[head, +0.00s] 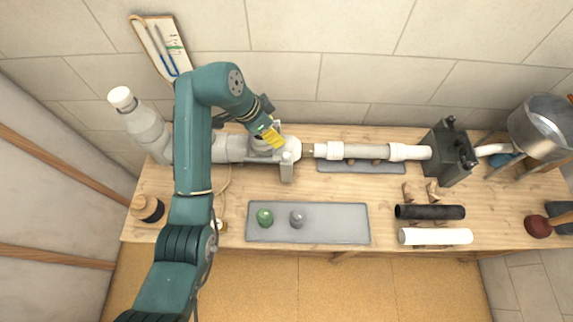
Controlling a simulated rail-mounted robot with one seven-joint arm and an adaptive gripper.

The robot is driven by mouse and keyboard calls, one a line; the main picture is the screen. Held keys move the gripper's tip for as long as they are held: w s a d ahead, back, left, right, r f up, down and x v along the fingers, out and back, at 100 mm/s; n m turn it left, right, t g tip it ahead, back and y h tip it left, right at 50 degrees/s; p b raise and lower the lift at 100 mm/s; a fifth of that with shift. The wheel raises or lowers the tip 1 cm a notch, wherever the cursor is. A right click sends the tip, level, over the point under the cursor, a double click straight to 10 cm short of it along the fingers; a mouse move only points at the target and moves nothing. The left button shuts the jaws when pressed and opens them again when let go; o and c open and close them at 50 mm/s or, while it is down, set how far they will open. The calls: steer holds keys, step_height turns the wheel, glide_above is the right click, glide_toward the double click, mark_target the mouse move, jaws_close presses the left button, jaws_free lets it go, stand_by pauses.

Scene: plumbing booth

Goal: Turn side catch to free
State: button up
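My teal arm reaches over the bench, and my gripper (272,140) with its yellow part is down at the grey pipe fitting (289,160). I cannot tell whether its fingers are open or shut, or whether they touch the fitting. No side catch can be clearly made out; the gripper hides part of the fitting. A dark box with knobs (450,153) stands further right, joined to the fitting by a white pipe (366,151).
A grey mat (338,223) with a green knob (265,216) and a grey knob (296,218) lies in front. A black tube (430,212) and a white tube (436,236) lie at right. A metal pot (540,128) stands far right, a spool (148,208) at left.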

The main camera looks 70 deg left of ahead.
mark_target(285, 155)
steer(key=shift+h, duration=0.4)
steer(key=s+x, duration=0.1)
steer(key=x, duration=0.4)
steer(key=s+f+b+x, duration=0.1)
steer(key=x, duration=0.5)
steer(key=s+x, duration=0.1)
steer(key=x, duration=0.5)
steer(key=shift+a+f, duration=0.1)
steer(key=shift+a, duration=0.25)
jaws_close()
